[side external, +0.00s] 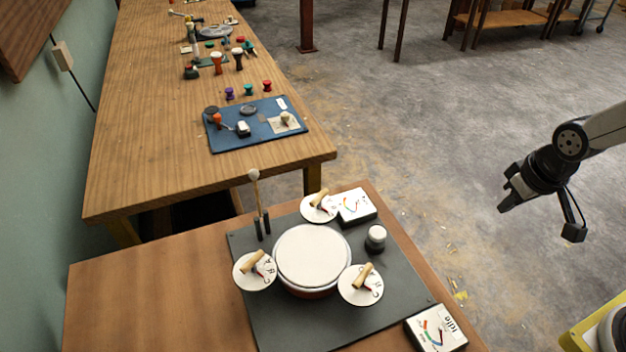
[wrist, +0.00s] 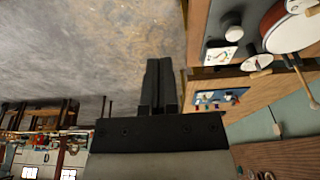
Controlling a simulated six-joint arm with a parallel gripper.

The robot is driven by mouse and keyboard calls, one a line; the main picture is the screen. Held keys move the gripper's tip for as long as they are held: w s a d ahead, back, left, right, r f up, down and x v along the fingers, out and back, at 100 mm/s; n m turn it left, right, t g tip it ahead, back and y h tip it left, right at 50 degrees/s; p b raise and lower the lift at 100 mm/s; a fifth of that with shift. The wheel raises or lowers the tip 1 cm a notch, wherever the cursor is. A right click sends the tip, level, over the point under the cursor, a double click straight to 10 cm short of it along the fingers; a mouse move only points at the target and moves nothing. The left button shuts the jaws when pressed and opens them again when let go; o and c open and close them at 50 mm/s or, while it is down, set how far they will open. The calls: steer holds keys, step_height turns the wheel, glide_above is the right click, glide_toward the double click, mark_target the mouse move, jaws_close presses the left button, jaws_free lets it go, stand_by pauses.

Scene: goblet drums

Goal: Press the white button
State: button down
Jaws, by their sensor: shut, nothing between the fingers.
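The white button (side external: 376,233) is a round white cap on a dark base, standing on the grey board to the right of the drum. In the wrist view, the white button (wrist: 233,19) shows near the top right on the same dark board. My gripper (side external: 506,193) is in the air over the floor, right of the table and well apart from the button. In the wrist view, its two dark fingers (wrist: 159,82) are together with nothing between them.
A goblet drum (side external: 312,256) stands mid-board (side external: 262,315), with several round dials around it. A white-topped box (side external: 355,206) is just behind the button, and another (side external: 436,330) sits at the front right. A mallet (side external: 256,190) stands upright at the back left.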

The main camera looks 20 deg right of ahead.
steer(key=shift+w+a, duration=0.1)
steer(key=m+t+y, duration=0.2)
steer(key=m+t, duration=0.4)
steer(key=m, duration=1.9)
glide_above(381, 234)
step_height(381, 234, down, 5)
steer(key=shift+r, duration=0.2)
steer(key=shift+f, duration=0.15)
steer(key=shift+f, duration=4.2)
steer(key=shift+f, duration=0.15)
